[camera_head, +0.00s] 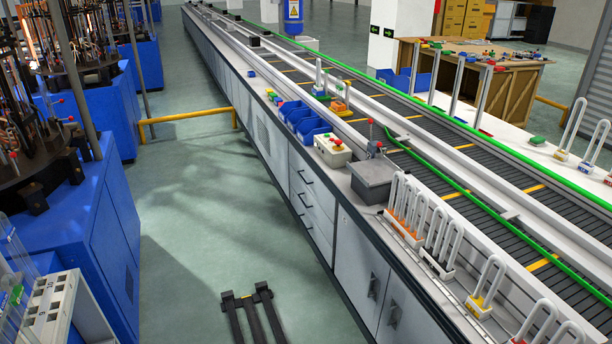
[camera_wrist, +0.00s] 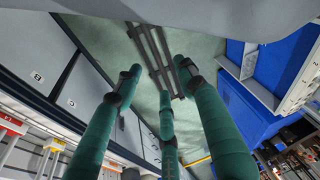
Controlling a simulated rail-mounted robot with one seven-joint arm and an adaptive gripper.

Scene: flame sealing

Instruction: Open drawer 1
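A stack of drawers with dark bar handles is set in the long grey bench in the head view. The top drawer (camera_head: 313,185), the middle drawer (camera_head: 312,207) and the lower drawer (camera_head: 314,232) all look shut. I cannot read any number on them, so I cannot tell which is drawer 1. My gripper (camera_wrist: 158,80) shows only in the wrist view. Its three green fingers are spread apart with nothing between them, over the floor beside the bench. It touches no drawer.
Cabinet doors (camera_head: 361,264) sit nearer me in the bench. Black rails (camera_head: 256,314) lie on the floor. Blue machines (camera_head: 85,220) stand at the left and a yellow barrier (camera_head: 188,116) lies beyond. The green floor between (camera_head: 210,220) is clear.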

